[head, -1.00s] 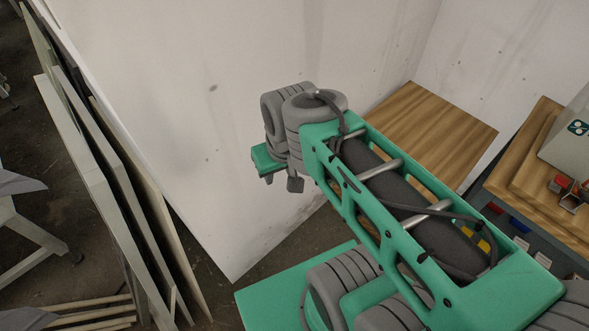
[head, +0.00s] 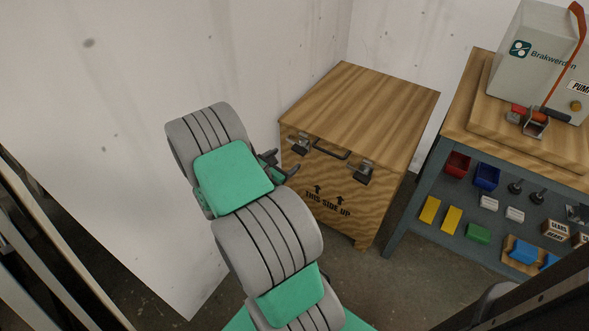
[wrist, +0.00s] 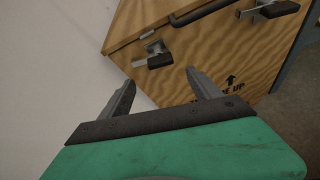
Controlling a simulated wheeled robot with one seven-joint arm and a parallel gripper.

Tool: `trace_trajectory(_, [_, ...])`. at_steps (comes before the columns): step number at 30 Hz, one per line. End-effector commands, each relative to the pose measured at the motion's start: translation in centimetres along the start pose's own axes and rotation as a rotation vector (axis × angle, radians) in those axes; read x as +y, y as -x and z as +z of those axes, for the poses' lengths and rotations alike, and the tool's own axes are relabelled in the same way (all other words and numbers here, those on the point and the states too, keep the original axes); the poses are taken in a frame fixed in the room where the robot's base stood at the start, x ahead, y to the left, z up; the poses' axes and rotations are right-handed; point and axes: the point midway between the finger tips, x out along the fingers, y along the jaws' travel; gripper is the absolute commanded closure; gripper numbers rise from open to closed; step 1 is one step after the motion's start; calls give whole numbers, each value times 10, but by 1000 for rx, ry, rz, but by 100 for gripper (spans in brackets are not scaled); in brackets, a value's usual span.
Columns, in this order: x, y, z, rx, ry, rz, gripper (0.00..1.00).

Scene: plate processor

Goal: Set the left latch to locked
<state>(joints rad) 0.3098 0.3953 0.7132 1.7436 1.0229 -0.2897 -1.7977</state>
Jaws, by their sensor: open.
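A wooden box (head: 330,185) marked "THIS SIDE UP" stands on the floor against the wall. Its front has a left latch (head: 299,144) and a right latch (head: 361,172), with a dark handle (head: 331,150) between them. In the wrist view the left latch (wrist: 155,56) shows as a metal piece with a dark tab, just beyond my fingers and roughly between them. I cannot tell whether it is locked. The right latch (wrist: 270,9) is at the top right there. My gripper (wrist: 160,78) is open and empty, apart from the box; it also shows just left of the box in the head view (head: 282,167).
A workbench (head: 420,195) at the right carries a grey pump unit (head: 535,65) and a red clamp-like part (head: 530,118). Its lower shelf holds several coloured bins and blocks. A white wall (head: 110,140) is close on the left, with leaning boards (head: 60,270) at lower left.

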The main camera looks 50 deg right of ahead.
Motion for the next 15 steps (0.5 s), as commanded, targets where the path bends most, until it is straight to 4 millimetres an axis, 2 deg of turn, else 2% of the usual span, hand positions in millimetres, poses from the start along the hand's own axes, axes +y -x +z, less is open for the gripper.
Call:
trace_trajectory(3, [-4,-14,-2,-25,62,7,27])
trace_trajectory(12, [-3,-68,0,-23,57,5,27])
trace_trajectory(15, [-2,-79,1,-22,56,6,27])
